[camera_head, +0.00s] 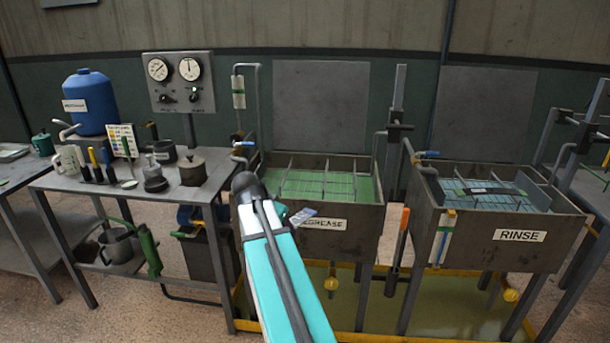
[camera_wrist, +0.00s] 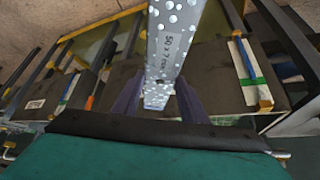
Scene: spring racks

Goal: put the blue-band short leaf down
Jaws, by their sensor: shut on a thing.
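My gripper (camera_wrist: 158,103) is shut on a grey metal leaf (camera_wrist: 170,42), which runs up and out of the top of the wrist view. The leaf is covered in pale droplet-like spots and carries printed size text. No blue band can be made out on it. In the head view a small end of the leaf (camera_head: 302,216) shows beyond my arm, in front of the DEGREASE tank (camera_head: 352,215). My gripper is mostly hidden there behind my arm. A dark strip (camera_head: 490,190) lies across the rack in the RINSE tank (camera_head: 480,235).
The DEGREASE tank holds green liquid and a wire rack (camera_head: 322,182). A bench (camera_head: 130,190) at left carries gauges, cups and tools. An orange-handled tool (camera_head: 402,225) hangs between the tanks. A yellow-edged tray (camera_head: 375,338) lies on the floor below.

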